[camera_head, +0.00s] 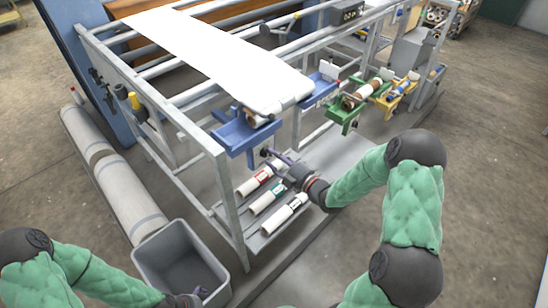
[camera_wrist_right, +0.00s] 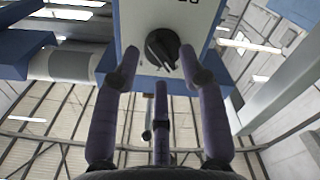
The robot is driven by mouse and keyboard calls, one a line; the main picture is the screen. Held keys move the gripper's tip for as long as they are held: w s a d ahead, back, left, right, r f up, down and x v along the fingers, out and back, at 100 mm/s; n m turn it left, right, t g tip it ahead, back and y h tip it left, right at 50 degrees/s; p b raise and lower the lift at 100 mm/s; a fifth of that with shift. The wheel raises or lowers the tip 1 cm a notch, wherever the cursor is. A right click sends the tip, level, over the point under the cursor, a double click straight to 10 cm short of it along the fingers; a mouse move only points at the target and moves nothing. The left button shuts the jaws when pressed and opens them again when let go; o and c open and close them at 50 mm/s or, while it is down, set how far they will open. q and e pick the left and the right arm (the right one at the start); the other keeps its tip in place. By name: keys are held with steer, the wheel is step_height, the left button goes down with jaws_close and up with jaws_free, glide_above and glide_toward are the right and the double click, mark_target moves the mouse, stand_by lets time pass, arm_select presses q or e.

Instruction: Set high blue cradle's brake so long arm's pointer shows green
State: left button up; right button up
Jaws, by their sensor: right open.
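One blue cradle (camera_head: 238,136) hangs at the front left of the frame, and a second blue cradle (camera_head: 318,92) sits further right. I cannot tell from height which is the high one. My right gripper (camera_head: 274,160) is open and empty, just below and right of the front blue cradle. In the right wrist view, its spread purple fingers (camera_wrist_right: 160,70) point up at a dark round knob (camera_wrist_right: 162,48) on a pale, blue-edged panel (camera_wrist_right: 140,20). The knob has short and longer arms; no green mark is visible. Contact is unclear. My left gripper (camera_head: 190,297) is at the bottom edge, its fingers unclear.
Several white rolls (camera_head: 268,196) lie on the low shelf below the right gripper. A green cradle (camera_head: 345,108) and a yellow cradle (camera_head: 395,92) stand further right. A grey bin (camera_head: 160,250) is at front left. White sheet (camera_head: 215,52) runs over the frame. Floor at right is clear.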

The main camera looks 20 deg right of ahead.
steer(key=shift+w+a, duration=0.2)
steer(key=shift+w, duration=0.35)
jaws_close()
steer(key=shift+m, duration=0.4)
steer(key=m, duration=0.2)
steer(key=shift+m+b, duration=0.3)
steer(key=m, duration=0.4)
steer(key=shift+d+f, duration=0.1)
steer(key=shift+m, duration=0.3)
